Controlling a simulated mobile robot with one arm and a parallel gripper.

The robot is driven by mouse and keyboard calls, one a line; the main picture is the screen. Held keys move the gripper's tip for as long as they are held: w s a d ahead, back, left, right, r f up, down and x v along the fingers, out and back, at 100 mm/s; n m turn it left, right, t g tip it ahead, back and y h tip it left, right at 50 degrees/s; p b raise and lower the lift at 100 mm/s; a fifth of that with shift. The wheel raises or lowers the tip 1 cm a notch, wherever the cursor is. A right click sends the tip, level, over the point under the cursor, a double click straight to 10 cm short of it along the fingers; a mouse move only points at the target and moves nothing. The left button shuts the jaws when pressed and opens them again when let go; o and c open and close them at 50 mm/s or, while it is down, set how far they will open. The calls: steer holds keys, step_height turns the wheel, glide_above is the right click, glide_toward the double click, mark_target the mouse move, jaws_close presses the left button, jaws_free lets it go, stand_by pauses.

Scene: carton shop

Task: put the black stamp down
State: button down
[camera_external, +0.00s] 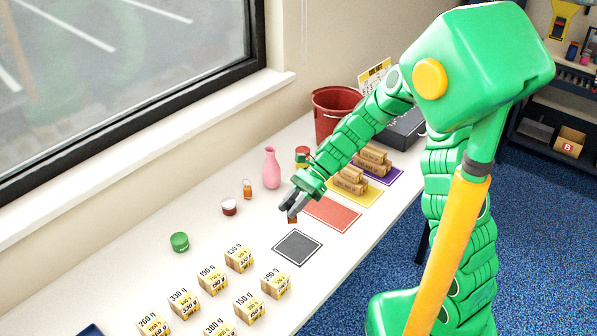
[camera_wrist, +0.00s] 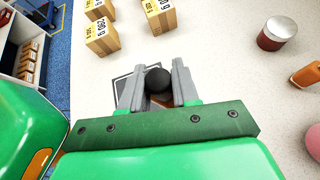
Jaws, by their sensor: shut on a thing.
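The black stamp shows its round black knob (camera_wrist: 157,79) between my gripper's fingers in the wrist view. My gripper (camera_wrist: 158,90) is shut on it. In the outside view my gripper (camera_external: 291,212) points down over the table, behind the dark grey mat (camera_external: 297,247) and left of the red mat (camera_external: 332,213). A small brown part shows just under the fingertips there. The fingers hide most of the stamp, and I cannot tell whether it touches the table. The dark mat's edge (camera_wrist: 121,72) also shows beside the left finger in the wrist view.
Several labelled cartons (camera_external: 239,258) stand at the near end of the table (camera_external: 205,262). A green tin (camera_external: 180,242), a dark red jar (camera_external: 229,207), an orange bottle (camera_external: 247,189) and a pink vase (camera_external: 271,168) stand along the window side. Brown packages lie on the yellow mat (camera_external: 371,197) and purple mat (camera_external: 396,175).

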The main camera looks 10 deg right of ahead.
steer(key=shift+w+a+f, duration=0.15)
steer(key=shift+f, duration=0.25)
steer(key=shift+w+a+f, duration=0.1)
steer(key=shift+w+f, duration=0.05)
steer(key=shift+f, duration=1.45)
steer(key=shift+f, duration=0.45)
steer(key=c, duration=0.8)
jaws_free()
steer(key=shift+r, duration=0.45)
steer(key=v, duration=1.2)
steer(key=shift+s+d+r, duration=0.1)
